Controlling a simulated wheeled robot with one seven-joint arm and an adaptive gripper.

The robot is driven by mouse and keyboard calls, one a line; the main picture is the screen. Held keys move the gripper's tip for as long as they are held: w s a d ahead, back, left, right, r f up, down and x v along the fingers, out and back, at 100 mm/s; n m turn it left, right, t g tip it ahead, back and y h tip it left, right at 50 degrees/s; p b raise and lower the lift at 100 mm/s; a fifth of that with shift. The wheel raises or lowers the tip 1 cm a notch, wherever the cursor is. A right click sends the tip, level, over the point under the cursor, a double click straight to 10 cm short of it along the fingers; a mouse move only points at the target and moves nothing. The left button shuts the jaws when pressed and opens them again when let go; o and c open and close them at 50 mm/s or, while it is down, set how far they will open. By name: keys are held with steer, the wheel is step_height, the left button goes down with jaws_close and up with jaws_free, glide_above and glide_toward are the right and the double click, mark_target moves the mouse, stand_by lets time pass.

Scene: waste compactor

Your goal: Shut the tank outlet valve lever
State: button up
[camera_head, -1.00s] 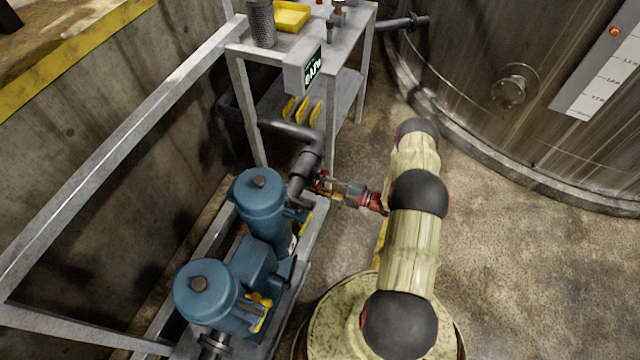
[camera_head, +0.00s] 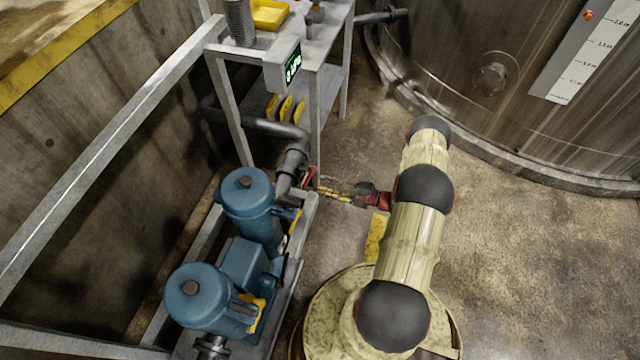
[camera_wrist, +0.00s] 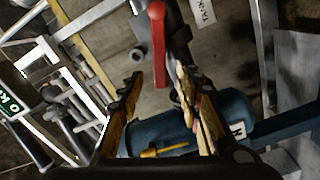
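The red valve lever (camera_wrist: 158,45) shows at the top middle of the wrist view, beside a dark pipe fitting (camera_wrist: 178,40). In the head view the red lever (camera_head: 309,177) is at the pipe just right of the blue pumps. My gripper (camera_head: 321,188) points left toward it from the right. In the wrist view my gripper (camera_wrist: 160,80) has its two yellow-black fingers spread. The lever's near end lies in line with the gap between the fingertips. No grip on it shows, and I cannot tell whether a finger touches it.
Two blue pumps (camera_head: 248,205) stand left of the gripper on a grey frame. A metal table (camera_head: 330,60) with a green-lit display (camera_head: 292,66) is behind. A large steel tank (camera_head: 470,60) stands at the back right. The floor to the right is clear.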

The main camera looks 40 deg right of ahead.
steer(key=shift+s+d, duration=0.1)
steer(key=shift+c, duration=0.4)
steer(key=shift+s+f, duration=0.1)
steer(key=shift+f, duration=0.15)
steer(key=shift+c, duration=0.6)
steer(key=shift+t, duration=0.4)
steer(key=s+f+b, duration=0.1)
steer(key=f, duration=0.1)
steer(key=s+a+f, duration=0.1)
steer(key=f, duration=0.1)
steer(key=s+f+b, duration=0.1)
steer(key=f, duration=0.2)
steer(key=shift+s+a+b, duration=0.2)
steer(key=shift+s+b, duration=0.05)
steer(key=shift+b, duration=0.05)
steer(key=c, duration=0.4)
steer(key=f+n, duration=0.1)
steer(key=s+f+n, duration=0.1)
steer(key=n+t+b, duration=0.1)
steer(key=shift+s+a+f+n+h, duration=0.3)
steer(key=shift+s+f+n, duration=0.05)
steer(key=shift+f+n, duration=0.05)
jaws_close()
steer(key=w+a+r+n+t+b, duration=0.1)
steer(key=w+a+r+n+b, duration=0.2)
steer(key=n, duration=1)
steer(key=shift+w+a+r, duration=0.2)
steer(key=shift+w+r, duration=1.55)
steer(key=shift+w, duration=0.95)
